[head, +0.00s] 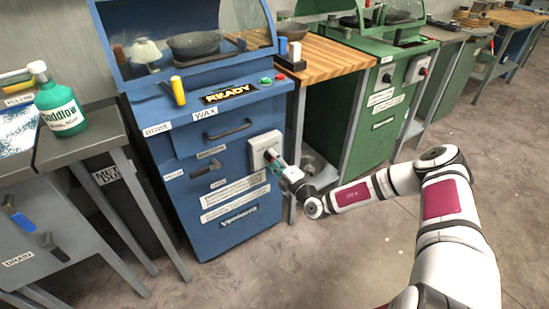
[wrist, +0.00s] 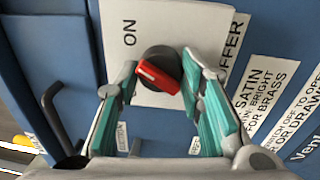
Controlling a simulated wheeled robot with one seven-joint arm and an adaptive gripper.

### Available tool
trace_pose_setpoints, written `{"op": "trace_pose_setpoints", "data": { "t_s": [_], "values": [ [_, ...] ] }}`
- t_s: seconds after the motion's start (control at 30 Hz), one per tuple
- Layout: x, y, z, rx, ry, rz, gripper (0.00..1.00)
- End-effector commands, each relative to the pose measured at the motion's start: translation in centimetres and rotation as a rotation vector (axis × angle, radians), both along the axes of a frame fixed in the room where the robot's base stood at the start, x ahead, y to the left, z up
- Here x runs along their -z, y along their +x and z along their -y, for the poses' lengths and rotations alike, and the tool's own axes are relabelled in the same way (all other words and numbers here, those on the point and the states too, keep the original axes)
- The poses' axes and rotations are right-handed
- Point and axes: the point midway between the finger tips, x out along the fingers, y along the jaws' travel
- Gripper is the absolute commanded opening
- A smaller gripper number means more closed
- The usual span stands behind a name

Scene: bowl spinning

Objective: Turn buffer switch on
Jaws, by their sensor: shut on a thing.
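The buffer switch is a black round knob with a red handle (wrist: 158,75) on a white plate. In the wrist view the plate reads "ON" at left and "BUFFER" at right, partly covered. The red handle lies slanted across the knob. In the head view the white plate (head: 260,145) sits on the front right of the blue machine (head: 225,221). My gripper (head: 274,162) is at this plate and hides the knob there.
A black drawer handle (wrist: 52,105) is left of my fingers in the wrist view. A green machine (head: 350,110) with similar switches and a wooden bench (head: 335,62) stand to the right. A bench with a green bottle (head: 60,110) is at left. The floor in front is clear.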

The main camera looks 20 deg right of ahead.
Motion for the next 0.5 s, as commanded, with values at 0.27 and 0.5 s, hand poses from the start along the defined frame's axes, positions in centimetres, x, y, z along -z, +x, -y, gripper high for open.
{"op": "trace_pose_setpoints", "data": {
  "t_s": [0.27,0.5],
  "values": [
    [0.13,-0.04,0.02,0.002,0.170,-0.058,0.07],
    [0.15,-0.01,-0.01,0.001,0.246,-0.083,0.07]
  ]
}}
